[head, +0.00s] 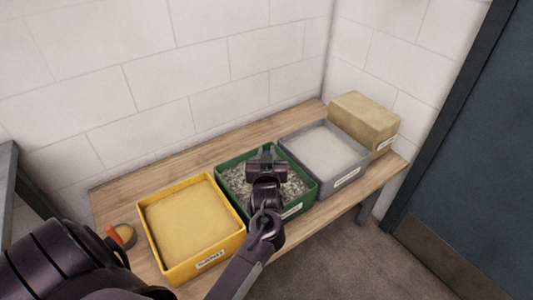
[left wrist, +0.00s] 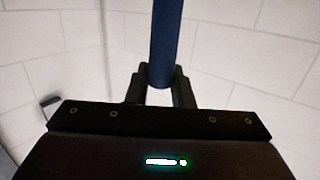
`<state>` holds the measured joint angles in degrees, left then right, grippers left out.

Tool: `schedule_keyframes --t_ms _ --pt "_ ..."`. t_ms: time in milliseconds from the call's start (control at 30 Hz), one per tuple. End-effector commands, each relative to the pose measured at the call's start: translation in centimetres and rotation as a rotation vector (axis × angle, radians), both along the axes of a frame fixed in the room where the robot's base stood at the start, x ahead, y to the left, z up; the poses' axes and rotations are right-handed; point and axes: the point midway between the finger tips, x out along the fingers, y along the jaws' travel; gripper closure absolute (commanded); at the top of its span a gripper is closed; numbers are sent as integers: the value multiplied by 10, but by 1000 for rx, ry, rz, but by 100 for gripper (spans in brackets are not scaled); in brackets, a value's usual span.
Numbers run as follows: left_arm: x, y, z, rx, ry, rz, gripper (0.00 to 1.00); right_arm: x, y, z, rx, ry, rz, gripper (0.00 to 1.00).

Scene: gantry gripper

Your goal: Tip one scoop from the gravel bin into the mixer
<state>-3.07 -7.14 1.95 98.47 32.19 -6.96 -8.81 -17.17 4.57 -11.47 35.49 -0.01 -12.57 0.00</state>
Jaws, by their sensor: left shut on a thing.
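The gravel bin is a green box (head: 307,200) of grey gravel (head: 236,183) in the middle of the bench. My left gripper (head: 266,152) is over this bin and hides part of the gravel. In the left wrist view, my left gripper (left wrist: 160,97) is shut on a dark blue handle (left wrist: 166,45), taken to be the scoop's. The handle's far end leaves the top of that picture. I cannot see the scoop's bowl or whether it holds gravel. The mixer is not in view. My right gripper is not in view.
A yellow box of sand (head: 192,221) stands left of the gravel bin. A grey box of pale powder (head: 324,148) and a tan block or bag (head: 364,122) stand right. A small orange-topped object (head: 122,235) is at the wooden bench's (head: 115,200) left end. White walls close the back.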

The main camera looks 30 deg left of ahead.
Motion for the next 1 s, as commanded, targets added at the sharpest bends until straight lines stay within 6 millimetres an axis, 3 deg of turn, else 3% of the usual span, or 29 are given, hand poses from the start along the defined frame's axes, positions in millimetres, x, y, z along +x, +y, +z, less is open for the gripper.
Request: schedule_keyframes --t_ms 33,233,800,1000 --pt "0 0 10 0 -1 0 100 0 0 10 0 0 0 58" --pt "0 0 28 0 -1 0 100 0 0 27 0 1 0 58" --pt "11 27 68 1 -2 0 100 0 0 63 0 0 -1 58" --pt "13 32 73 0 -1 0 100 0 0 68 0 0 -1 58"
